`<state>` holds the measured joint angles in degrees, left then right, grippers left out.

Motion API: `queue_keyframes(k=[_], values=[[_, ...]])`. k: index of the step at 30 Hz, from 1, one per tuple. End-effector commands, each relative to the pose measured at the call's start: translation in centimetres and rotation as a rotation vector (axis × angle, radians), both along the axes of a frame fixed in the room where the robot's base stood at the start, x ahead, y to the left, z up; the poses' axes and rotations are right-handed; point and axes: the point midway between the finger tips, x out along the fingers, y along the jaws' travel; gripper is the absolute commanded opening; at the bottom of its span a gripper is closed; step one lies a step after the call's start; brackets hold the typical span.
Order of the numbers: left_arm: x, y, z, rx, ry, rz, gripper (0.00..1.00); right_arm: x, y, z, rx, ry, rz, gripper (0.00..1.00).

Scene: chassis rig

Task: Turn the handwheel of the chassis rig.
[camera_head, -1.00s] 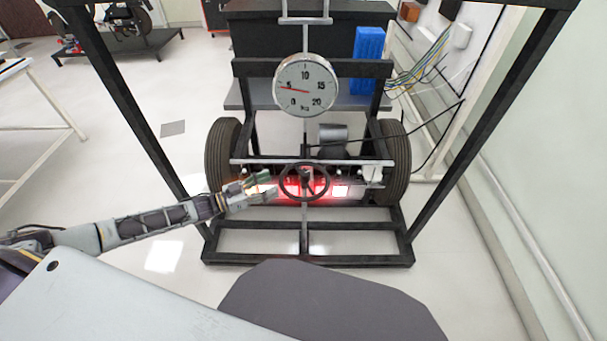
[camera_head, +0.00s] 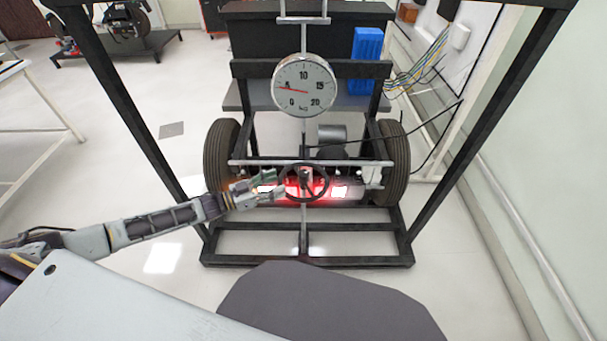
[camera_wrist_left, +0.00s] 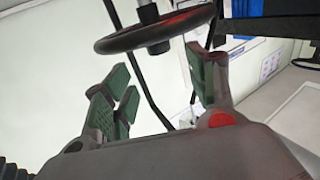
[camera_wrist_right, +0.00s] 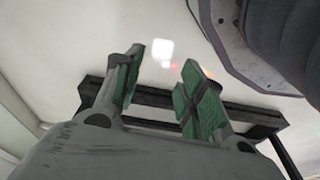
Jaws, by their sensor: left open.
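The dark round handwheel (camera_head: 305,199) is at the front centre of the rig, below the round dial gauge (camera_head: 304,86). My left gripper (camera_head: 272,186) is just left of the wheel's rim in the head view. In the left wrist view the handwheel (camera_wrist_left: 130,40) lies across the top, with its hub at its middle. The open, green-padded fingers of my left gripper (camera_wrist_left: 162,78) are spread just short of the rim. I see nothing held, and contact cannot be told. My right gripper (camera_wrist_right: 160,80) is open and empty in the right wrist view; the head view does not show it.
The rig's black frame (camera_head: 305,260) has uprights on both sides and a low base bar. Tyres (camera_head: 394,165) flank the wheel, and a red glowing lit strip (camera_head: 340,192) is behind it. A white wall with cables is at right.

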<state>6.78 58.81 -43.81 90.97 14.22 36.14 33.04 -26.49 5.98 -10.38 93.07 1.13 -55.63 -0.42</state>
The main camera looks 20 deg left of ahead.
Motion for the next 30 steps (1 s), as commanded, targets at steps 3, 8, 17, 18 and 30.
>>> queue_keyframes(k=[3, 8, 17, 18, 30], values=[[0.8, -0.9, 0.0, -0.001, -0.001, 0.000, 0.57, 0.3, 0.2, 0.6, 0.002, 0.000, 0.001, 0.40], [1.9, -2.0, 0.0, 0.000, -0.001, 0.000, 0.57, 0.5, 0.4, 1.3, 0.004, 0.003, 0.002, 0.40], [3.8, -4.1, 0.0, -0.001, -0.001, -0.001, 0.57, -0.2, 0.7, 2.2, 0.008, 0.021, 0.004, 0.40], [4.1, -4.4, 0.0, -0.001, -0.001, 0.000, 0.57, -0.2, 0.7, 2.4, 0.008, 0.023, 0.004, 0.40], [6.7, -7.2, -0.1, -0.001, -0.001, 0.000, 0.57, 0.9, 1.2, 4.5, 0.014, 0.018, 0.007, 0.40]])
